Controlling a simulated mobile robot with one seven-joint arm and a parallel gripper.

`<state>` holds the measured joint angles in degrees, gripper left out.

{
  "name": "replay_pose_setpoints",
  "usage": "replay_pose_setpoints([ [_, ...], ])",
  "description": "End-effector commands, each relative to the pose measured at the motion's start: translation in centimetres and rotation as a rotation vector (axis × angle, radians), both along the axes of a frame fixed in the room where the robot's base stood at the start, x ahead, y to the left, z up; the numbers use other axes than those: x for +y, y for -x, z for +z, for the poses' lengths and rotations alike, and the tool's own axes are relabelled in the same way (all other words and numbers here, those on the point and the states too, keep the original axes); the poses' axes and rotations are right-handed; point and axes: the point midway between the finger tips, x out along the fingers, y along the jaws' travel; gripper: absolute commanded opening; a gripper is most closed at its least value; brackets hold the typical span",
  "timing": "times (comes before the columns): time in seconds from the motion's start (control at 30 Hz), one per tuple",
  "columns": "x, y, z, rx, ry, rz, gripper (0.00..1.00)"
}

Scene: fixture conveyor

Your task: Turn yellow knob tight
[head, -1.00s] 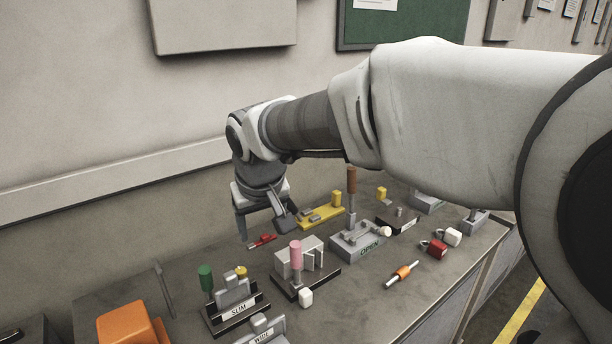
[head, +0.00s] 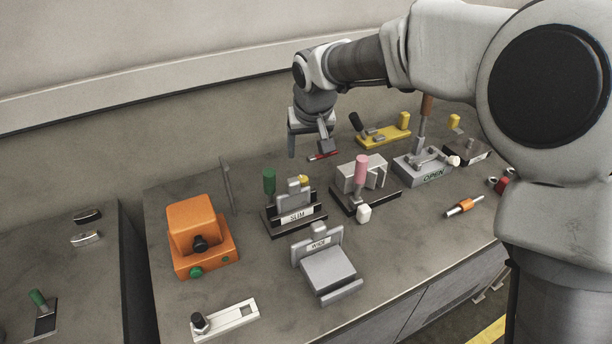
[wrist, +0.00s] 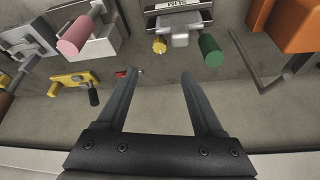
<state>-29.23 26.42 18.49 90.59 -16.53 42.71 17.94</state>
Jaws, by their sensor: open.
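A small yellow knob (head: 303,180) shows at the back of the grey and black fixture labelled SLIM (head: 295,213), beside its green handle (head: 269,181). In the wrist view the round yellow knob (wrist: 159,45) lies ahead of the fingertips, left of the green handle (wrist: 211,50). My gripper (head: 308,152) points down behind the fixtures, near a small red piece (head: 323,156). In the wrist view my gripper (wrist: 160,75) has its two fingers apart with nothing between them. It is apart from the knob.
Close by stand a pink-handled clamp (head: 361,170), a yellow fixture (head: 380,135) and an upright grey post (head: 226,183). An orange box (head: 190,219) is at left and the WIDE fixture (head: 328,274) in front. Another yellow cylinder (head: 454,121) stands far right.

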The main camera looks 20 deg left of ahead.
Motion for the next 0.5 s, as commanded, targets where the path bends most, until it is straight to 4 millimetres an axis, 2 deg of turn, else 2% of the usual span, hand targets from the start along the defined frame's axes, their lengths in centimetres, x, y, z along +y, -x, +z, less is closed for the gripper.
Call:
replay_pose_setpoints([
  [0.1,0.6,-0.7,-2.7,0.005,0.002,0.0,0.69],
  [0.5,2.5,-3.3,-10.3,0.004,0.002,0.0,0.69],
])
